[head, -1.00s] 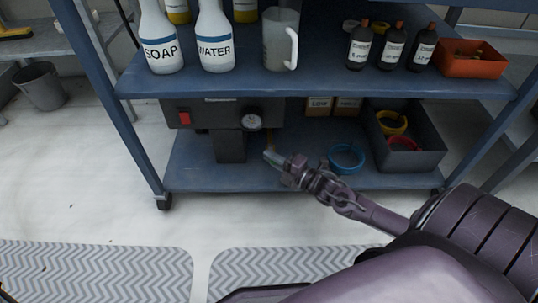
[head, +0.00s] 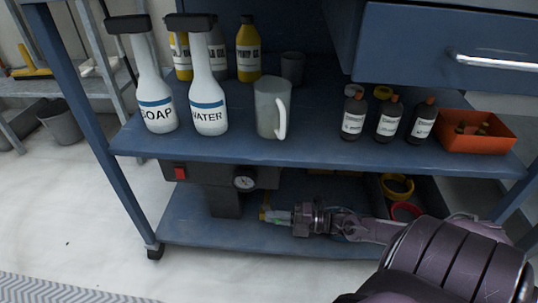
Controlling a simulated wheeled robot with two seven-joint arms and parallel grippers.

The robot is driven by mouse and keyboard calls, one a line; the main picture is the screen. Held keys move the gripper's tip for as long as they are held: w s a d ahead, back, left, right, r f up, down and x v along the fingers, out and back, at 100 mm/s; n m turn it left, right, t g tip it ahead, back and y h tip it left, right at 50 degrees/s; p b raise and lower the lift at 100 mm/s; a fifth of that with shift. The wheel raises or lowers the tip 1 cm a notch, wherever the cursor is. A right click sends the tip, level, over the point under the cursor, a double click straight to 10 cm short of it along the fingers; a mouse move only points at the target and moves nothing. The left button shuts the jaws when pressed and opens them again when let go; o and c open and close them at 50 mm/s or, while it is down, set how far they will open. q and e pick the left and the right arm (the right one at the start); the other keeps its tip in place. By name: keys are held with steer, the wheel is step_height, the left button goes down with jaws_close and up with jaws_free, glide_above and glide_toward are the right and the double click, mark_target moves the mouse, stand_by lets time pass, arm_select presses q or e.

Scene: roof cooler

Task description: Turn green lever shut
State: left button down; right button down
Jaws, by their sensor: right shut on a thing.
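My right gripper (head: 276,216) reaches in from the right over the lower shelf, under the grey unit. It is shut on the green lever (head: 283,220), of which only a small green patch shows between the fingers. A short yellow fitting (head: 264,209) shows just left of the fingertips. The grey unit (head: 215,175) hangs under the middle shelf, with a red switch (head: 180,174) and a round white gauge (head: 244,183). The lever's exact angle is hidden by the fingers. My left gripper is out of view.
The middle shelf (head: 300,152) above my arm holds spray bottles, a jug (head: 273,108), several small bottles and an orange bin (head: 476,131). The lower shelf (head: 185,222) is clear at left. Yellow (head: 397,187) and red rings lie at right, partly behind my arm.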

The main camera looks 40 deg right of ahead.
stand_by(0.3)
steer(key=c, duration=1.5)
jaws_free()
steer(key=shift+d, duration=0.1)
